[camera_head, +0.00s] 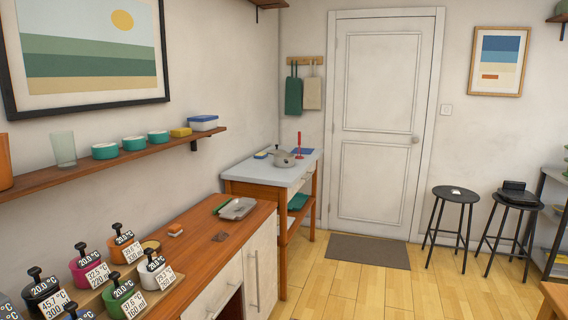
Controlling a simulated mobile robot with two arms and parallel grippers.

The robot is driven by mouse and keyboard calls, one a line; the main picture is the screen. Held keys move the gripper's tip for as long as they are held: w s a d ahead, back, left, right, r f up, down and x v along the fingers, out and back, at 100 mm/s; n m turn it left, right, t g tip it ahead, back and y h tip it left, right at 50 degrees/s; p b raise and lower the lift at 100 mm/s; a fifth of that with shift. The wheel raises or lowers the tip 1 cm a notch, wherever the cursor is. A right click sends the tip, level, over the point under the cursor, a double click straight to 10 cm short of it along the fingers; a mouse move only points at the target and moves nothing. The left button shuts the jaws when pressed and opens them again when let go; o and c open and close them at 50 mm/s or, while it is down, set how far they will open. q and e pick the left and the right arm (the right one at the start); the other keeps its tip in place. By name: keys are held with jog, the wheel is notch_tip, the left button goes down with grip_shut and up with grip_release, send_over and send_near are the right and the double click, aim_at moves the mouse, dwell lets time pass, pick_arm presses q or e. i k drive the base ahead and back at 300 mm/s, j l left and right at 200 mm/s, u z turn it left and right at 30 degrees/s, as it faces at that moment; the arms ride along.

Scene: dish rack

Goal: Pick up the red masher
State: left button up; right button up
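A thin red upright item (299,143), which looks like the red masher, stands on the pale-topped side table (262,170) near the far wall. Its widened foot seems to rest on the tabletop beside a blue flat item (304,151). It is small and far off, so its shape is hard to make out. Neither of my grippers shows in the head view.
A grey rounded pot-like item (284,159) stands just left of the red item. A wooden counter (205,243) with several labelled jars is at the near left. Two black stools (456,194) stand at right. The wooden floor (345,283) in the middle is clear.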

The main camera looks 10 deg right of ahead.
aim_at(297, 157)
jog(key=i+l+z, duration=0.25)
jog(key=i, duration=0.2)
jog(key=i+l+z, duration=0.3)
jog(key=i, duration=0.75)
jog(key=i+z, duration=0.25)
jog(key=i, duration=0.85)
jog(key=i+u, duration=0.1)
jog(key=i, duration=0.35)
jog(key=i+l+u, duration=0.1)
jog(key=i, duration=0.35)
jog(key=i+l+u, duration=0.15)
jog(key=i, duration=0.35)
jog(key=i+l+u, duration=0.1)
jog(key=i, duration=0.35)
